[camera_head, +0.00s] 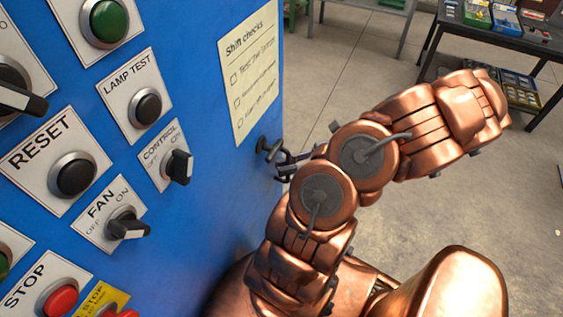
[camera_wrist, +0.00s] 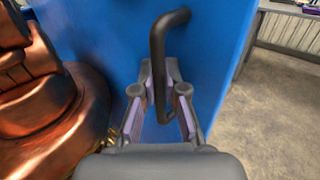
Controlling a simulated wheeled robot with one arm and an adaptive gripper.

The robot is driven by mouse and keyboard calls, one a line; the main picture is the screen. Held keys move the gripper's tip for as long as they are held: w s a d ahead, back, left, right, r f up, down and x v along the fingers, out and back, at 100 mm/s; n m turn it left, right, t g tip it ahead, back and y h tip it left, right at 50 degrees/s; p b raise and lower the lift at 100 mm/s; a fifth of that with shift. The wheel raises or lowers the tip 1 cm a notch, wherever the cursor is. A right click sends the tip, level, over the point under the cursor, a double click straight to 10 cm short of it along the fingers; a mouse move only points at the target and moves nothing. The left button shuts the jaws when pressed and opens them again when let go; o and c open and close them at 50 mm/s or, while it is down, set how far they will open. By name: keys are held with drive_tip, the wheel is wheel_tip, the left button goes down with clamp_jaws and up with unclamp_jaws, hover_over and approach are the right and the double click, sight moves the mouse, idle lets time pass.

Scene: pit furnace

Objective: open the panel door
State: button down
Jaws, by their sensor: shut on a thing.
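The blue panel door (camera_head: 215,150) fills the left of the head view, with labelled buttons and switches on its face. It also shows in the wrist view (camera_wrist: 100,40). I cannot tell from these frames whether it stands ajar. A dark bent handle (camera_wrist: 157,60) sticks out from the blue face in the wrist view; its mount (camera_head: 268,148) shows near the right edge in the head view. My gripper (camera_wrist: 166,108) has its fingers on both sides of the handle's lower part and is shut on it. In the head view my gripper (camera_head: 288,168) is partly hidden by my copper arm.
A RESET button (camera_head: 73,176), a FAN switch (camera_head: 127,226) and a red STOP button (camera_head: 58,300) lie left of the handle. A paper checklist (camera_head: 249,75) is above it. Grey floor (camera_head: 330,75) is open to the right. A dark table (camera_head: 500,40) stands behind.

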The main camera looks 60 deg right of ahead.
drive_tip(key=shift+s+f, duration=0.1)
drive_tip(key=shift+s, duration=0.1)
drive_tip(key=shift+w, duration=0.1)
drive_tip(key=c, duration=1.2)
unclamp_jaws()
drive_tip(key=shift+d, duration=0.2)
drive_tip(key=v, duration=0.7)
drive_tip(key=shift+s, duration=0.3)
